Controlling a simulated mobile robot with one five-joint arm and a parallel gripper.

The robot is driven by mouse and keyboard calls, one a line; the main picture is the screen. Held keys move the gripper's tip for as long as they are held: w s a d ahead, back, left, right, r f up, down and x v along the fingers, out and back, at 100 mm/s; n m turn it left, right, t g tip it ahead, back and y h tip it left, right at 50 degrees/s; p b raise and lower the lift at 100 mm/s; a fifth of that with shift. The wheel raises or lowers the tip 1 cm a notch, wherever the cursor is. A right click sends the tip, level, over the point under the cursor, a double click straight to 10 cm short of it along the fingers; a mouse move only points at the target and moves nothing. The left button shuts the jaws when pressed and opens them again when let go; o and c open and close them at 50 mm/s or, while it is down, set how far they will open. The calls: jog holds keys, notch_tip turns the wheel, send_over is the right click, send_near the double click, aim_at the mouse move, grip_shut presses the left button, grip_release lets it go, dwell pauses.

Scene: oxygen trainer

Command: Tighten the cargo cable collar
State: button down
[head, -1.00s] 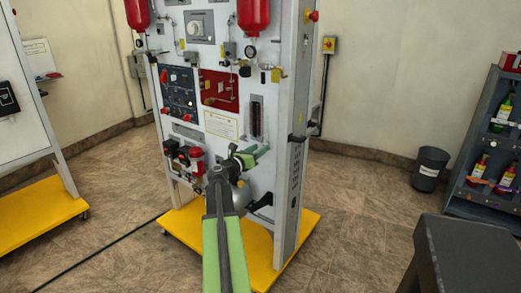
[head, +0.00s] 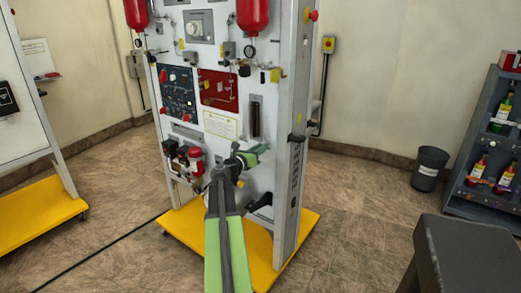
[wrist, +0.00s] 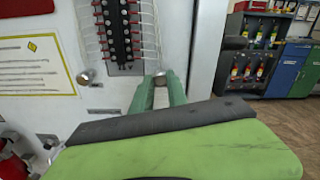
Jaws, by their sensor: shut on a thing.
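The upright trainer panel (head: 223,147) stands ahead, and my arm reaches to its lower right face. My green gripper (head: 250,153) is at the panel below the dark vertical strip. In the wrist view my two green fingers (wrist: 161,80) point at the panel, with a small silver fitting (wrist: 160,74) between their tips. My gripper is shut on this fitting, which appears to be the cargo cable collar. The fingers hide most of it, and I cannot tell how tight it is. A similar silver knob (wrist: 87,76) sits on the panel to the left.
The dark strip with thin tubes (wrist: 118,30) is just above my fingers. A red-topped fitting (head: 195,157) juts out left of my gripper. The panel stands on a yellow base (head: 300,228). A dark table (head: 470,245) is at the right, and the floor between is clear.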

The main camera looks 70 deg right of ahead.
jog(key=shift+d+r+m, duration=0.1)
jog(key=shift+d+m, duration=0.05)
jog(key=shift+m, duration=0.15)
jog(key=shift+w+m, duration=0.1)
jog(key=shift+m, duration=11.2)
jog(key=c, duration=1.3)
grip_release()
